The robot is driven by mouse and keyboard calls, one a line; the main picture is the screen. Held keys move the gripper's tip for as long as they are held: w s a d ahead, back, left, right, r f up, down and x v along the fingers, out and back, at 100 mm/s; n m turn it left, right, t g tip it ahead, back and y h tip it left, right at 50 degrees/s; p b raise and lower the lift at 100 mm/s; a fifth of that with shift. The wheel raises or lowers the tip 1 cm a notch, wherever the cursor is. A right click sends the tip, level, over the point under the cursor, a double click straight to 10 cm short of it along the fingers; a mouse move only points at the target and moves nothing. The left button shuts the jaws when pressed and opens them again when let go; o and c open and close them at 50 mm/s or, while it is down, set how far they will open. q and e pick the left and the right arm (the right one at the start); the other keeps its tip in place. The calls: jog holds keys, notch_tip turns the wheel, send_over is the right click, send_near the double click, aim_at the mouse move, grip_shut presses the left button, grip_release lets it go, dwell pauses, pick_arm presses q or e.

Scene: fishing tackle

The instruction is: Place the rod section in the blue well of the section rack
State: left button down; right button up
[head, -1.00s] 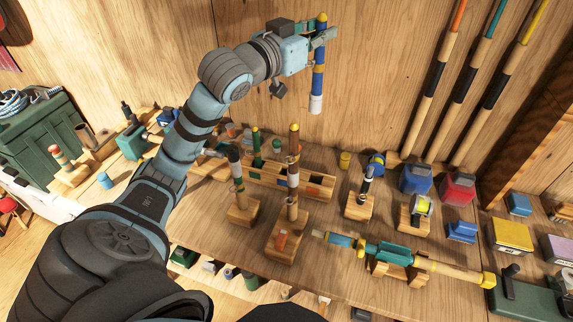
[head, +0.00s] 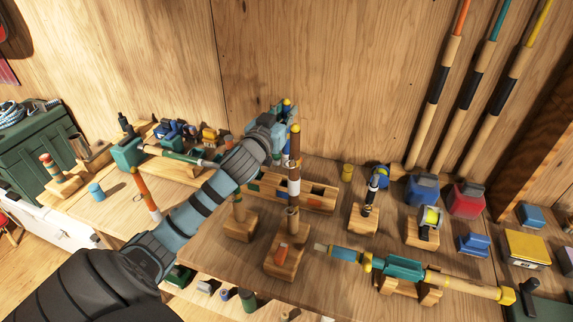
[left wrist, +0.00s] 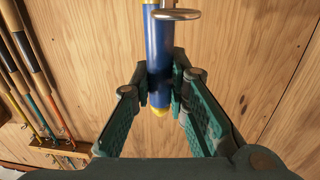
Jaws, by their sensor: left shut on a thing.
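The rod section (left wrist: 158,45) is blue with a yellow end in the left wrist view. My left gripper (left wrist: 160,92) is shut on it, with a finger on either side. In the head view my left gripper (head: 284,112) is over the back of the section rack, and the rod's yellow tip (head: 287,101) shows above it. The rod's lower part is mostly hidden behind an upright rod. The section rack (head: 325,199) is a low wooden block with wells. My right gripper is not in view.
An upright brown rod with a white band (head: 294,160) stands in a wooden block in front of the rack, close to my gripper. Reels on stands (head: 370,190) and a teal-handled rod on a cradle (head: 400,268) are to the right. The back wall is close behind.

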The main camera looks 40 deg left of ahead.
aim_at(285, 154)
pick_arm(q)
notch_tip(285, 154, down, 13)
jog(key=b, duration=0.3)
jog(key=shift+f, duration=0.1)
jog(key=c, duration=1.6)
grip_release()
jog(key=shift+o, duration=0.2)
jog(key=b+v, duration=0.1)
jog(key=v, duration=1.1)
jog(key=shift+b, duration=0.35)
